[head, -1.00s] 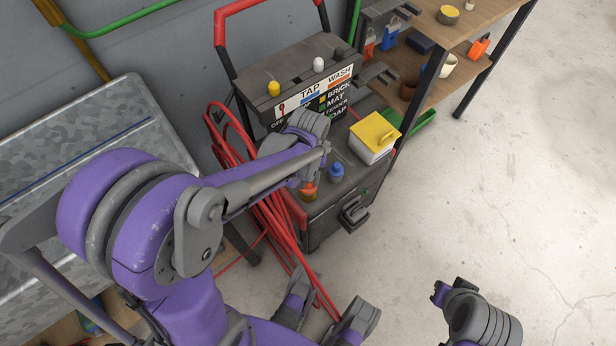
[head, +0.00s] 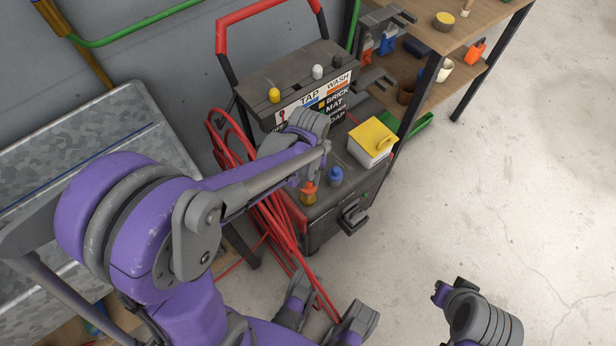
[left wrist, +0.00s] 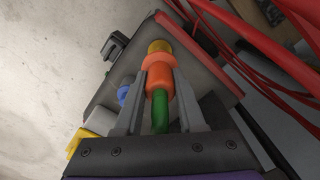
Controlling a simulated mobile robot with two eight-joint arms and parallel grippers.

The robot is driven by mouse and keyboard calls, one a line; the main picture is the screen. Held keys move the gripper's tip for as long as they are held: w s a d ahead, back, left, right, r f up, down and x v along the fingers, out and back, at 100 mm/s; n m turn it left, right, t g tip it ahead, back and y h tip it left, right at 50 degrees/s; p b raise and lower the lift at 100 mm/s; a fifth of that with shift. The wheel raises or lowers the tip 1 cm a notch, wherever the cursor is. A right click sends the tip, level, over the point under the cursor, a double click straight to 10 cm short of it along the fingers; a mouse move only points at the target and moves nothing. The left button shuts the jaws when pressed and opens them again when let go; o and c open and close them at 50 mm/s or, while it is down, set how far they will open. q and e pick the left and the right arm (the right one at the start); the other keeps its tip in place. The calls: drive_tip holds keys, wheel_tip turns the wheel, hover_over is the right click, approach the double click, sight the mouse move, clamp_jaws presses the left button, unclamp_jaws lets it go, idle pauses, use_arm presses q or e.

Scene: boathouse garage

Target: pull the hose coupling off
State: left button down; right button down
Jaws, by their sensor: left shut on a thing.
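The orange hose coupling (left wrist: 159,76) sits against the brass-yellow fitting (left wrist: 160,46) in the left wrist view, with the green hose (left wrist: 160,112) running out of its near end. Whether there is a gap at the joint, I cannot tell. My left gripper (left wrist: 158,88) is shut on the coupling, one grey finger on each side. In the head view the coupling (head: 309,187) and brass fitting (head: 308,199) show at the cart's front left, below my left gripper (head: 307,178), whose fingers are mostly hidden by my arm. My right arm's end (head: 440,293) shows at lower right, its fingers unclear.
The dark cart (head: 330,225) also bears a blue fitting (head: 335,177) and a white box with a yellow lid (head: 372,137). Red hose (head: 272,225) hangs in loops at its left. A wooden shelf unit (head: 478,28) stands behind right. The floor at right is clear.

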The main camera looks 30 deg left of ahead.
use_arm(q)
drive_tip(key=shift+r, duration=0.1)
